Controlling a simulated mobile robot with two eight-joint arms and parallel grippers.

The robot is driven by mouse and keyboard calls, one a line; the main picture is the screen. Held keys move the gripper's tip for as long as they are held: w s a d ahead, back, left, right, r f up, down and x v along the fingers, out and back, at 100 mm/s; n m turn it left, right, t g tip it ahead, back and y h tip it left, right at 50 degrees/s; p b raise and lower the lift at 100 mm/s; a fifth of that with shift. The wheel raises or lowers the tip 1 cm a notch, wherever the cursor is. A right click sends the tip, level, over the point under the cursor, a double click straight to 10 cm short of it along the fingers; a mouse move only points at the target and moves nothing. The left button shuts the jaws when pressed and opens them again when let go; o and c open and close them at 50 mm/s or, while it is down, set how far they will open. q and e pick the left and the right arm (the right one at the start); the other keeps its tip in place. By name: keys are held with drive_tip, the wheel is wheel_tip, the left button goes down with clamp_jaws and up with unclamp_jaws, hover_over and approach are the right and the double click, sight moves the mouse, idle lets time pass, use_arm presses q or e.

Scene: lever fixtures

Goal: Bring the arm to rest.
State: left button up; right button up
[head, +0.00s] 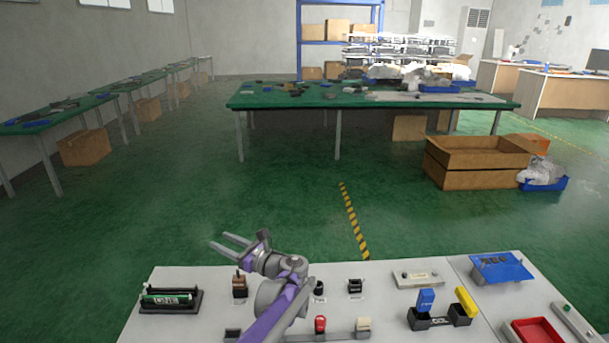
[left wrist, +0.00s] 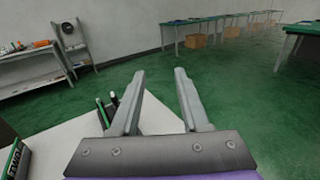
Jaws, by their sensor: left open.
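My left gripper (head: 231,243) is open and empty above the back edge of the white panel table in the head view. Its fingers point to the back left, out over the green floor. In the left wrist view the two grey fingers (left wrist: 160,85) are spread apart with nothing between them. My purple and grey left arm crosses the panel from the bottom of the head view and hides part of it. My right gripper is not in view.
The white panel (head: 215,313) bears a dark fixture with a green part (head: 167,298), a brown switch (head: 239,287), a red-capped lever (head: 320,325), a blue lever (head: 425,301), a yellow lever (head: 466,301) and a red tray (head: 534,330). Open green floor lies behind.

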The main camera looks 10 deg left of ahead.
use_arm(q)
drive_tip(key=s+n+g+h+p, duration=0.1)
drive_tip(key=s+n+h+p, duration=0.1)
drive_tip(key=s+n+h, duration=0.6)
drive_tip(key=s+d+f+n+h+p, duration=0.1)
drive_tip(key=s+d+f+n+h, duration=0.1)
drive_tip(key=s, duration=0.7)
drive_tip(key=s+d+f+n+h+p, duration=0.1)
drive_tip(key=s+d+f+n+h, duration=0.2)
drive_tip(key=s+d+n, duration=0.4)
drive_tip(key=s+d+f+n+h+p, duration=0.1)
drive_tip(key=s+d+f+n+h, duration=0.2)
drive_tip(key=s+d, duration=0.4)
drive_tip(key=s+n+h, duration=0.1)
drive_tip(key=s+n, duration=0.1)
drive_tip(key=s, duration=0.3)
drive_tip(key=shift+d, duration=0.1)
